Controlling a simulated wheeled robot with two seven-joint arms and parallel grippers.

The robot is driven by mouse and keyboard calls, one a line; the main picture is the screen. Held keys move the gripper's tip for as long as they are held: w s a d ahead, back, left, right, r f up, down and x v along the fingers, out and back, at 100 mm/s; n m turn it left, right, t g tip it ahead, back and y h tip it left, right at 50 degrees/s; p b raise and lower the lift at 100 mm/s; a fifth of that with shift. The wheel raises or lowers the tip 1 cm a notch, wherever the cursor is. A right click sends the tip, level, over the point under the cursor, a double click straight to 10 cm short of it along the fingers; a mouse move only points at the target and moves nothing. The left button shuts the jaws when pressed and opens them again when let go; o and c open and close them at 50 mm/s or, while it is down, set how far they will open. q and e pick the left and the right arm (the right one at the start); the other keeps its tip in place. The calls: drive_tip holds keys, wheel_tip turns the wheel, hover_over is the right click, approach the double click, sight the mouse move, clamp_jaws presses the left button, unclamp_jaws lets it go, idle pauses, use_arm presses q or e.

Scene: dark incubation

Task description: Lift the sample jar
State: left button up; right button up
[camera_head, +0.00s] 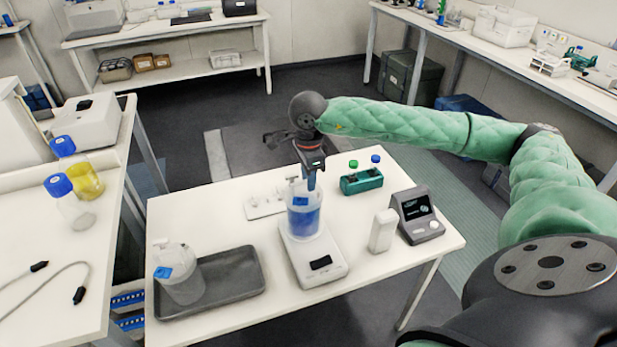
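A clear jar with blue contents and a blue label (303,222) stands upright on a white balance (313,262) on the white table. My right gripper (311,178) points down at the top of this jar, by its lid. Its fingers overlap the lid in the picture, so I cannot tell whether they touch or grip it. A second jar (182,283), clear with pale contents and a blue label, stands on a dark grey tray (240,270) at the table's left. My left gripper is not in view.
A teal rack (361,181) with green- and blue-capped vials stands behind the balance. A white block (382,231) and a dark display device (416,216) stand to the right. A low white holder (264,207) lies left of the jar. A side bench (60,240) holds capped bottles.

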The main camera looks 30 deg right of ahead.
clamp_jaws()
drive_tip(key=shift+r, duration=0.1)
drive_tip(key=shift+r+p, duration=0.4)
drive_tip(key=shift+r, duration=2.55)
